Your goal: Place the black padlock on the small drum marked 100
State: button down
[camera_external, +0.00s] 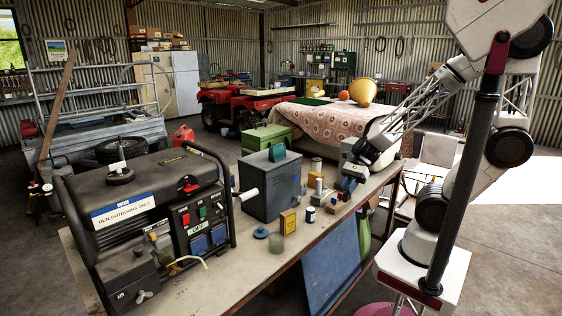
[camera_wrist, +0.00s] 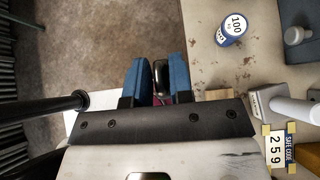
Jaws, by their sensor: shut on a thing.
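My gripper (camera_wrist: 162,72) has two blue fingers shut on a dark, glossy object between them, which looks like the black padlock (camera_wrist: 160,72). Only a narrow part of it shows. The small drum marked 100 (camera_wrist: 230,29) is blue with a white top and stands on the bench, up and to the right of my fingers in the wrist view. In the external view, a small blue and white can that looks like this drum (camera_external: 310,215) stands near the bench's front edge, left of my gripper (camera_external: 347,186). The padlock cannot be made out there.
The bench (camera_external: 262,262) carries a generator (camera_external: 140,205), a grey metal box (camera_external: 270,185), a yellow box (camera_external: 288,221) and a glass jar (camera_external: 276,242). A tag reading 259 (camera_wrist: 279,148) lies at lower right in the wrist view. The bench around the drum is mostly clear.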

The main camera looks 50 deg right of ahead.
jog(key=w+a, duration=0.2)
jog(key=w, duration=0.2)
jog(key=w+a+f, duration=0.1)
jog(key=w+a, duration=0.4)
jog(key=w, duration=0.2)
jog(key=shift+w+a+f, duration=0.15)
jog(key=shift+w+a, duration=0.2)
jog(key=shift+a, duration=0.05)
jog(key=shift+f, duration=1.75)
jog(key=shift+f, duration=0.1)
jog(key=c, duration=1)
grip_release()
jog(key=shift+d+r, duration=0.4)
jog(key=shift+r, duration=0.05)
jog(key=shift+v, duration=5.5)
